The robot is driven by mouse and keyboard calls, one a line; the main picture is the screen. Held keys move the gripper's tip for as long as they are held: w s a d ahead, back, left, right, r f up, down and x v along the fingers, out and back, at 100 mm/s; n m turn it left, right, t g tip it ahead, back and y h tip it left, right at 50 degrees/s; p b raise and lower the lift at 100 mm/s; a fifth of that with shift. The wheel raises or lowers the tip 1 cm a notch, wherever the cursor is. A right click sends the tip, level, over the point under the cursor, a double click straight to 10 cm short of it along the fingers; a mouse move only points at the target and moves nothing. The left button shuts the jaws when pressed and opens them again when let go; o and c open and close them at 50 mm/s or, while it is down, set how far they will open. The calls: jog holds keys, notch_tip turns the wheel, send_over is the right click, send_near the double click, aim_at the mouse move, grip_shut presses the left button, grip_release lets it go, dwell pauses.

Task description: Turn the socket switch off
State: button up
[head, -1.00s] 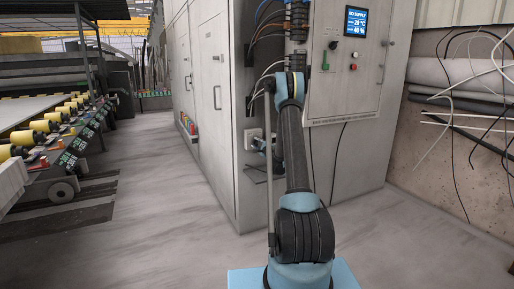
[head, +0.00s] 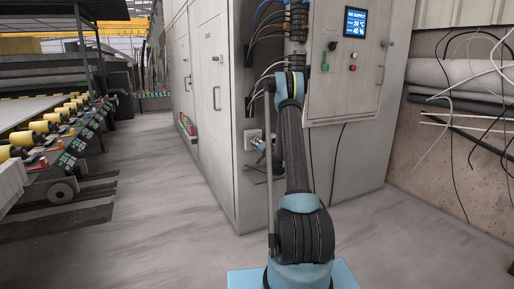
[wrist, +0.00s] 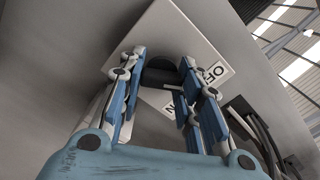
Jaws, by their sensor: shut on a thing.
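The socket switch is a white plate (wrist: 178,28) with a dark round knob (wrist: 160,76), seen tilted in the wrist view. An OFF label (wrist: 215,75) is on its right, and a partly hidden label ending in N (wrist: 176,112) is lower down. My gripper (wrist: 162,62) has one blue-and-grey finger on each side of the knob and is shut on it. In the head view, the white socket plate (head: 249,137) is low on the cabinet's side, and my gripper (head: 260,146) is at it, partly hidden behind my arm.
The grey cabinet (head: 222,130) has cables above the socket and a control panel (head: 345,75) with a lit display on the right. Hanging cables and rolls (head: 455,90) are at far right. A machine with yellow rollers (head: 45,125) stands left. The floor between is clear.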

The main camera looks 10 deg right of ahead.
jog(key=shift+n, duration=1.1)
jog(key=o, duration=1.1)
jog(key=shift+w, duration=0.1)
jog(key=v, duration=1.2)
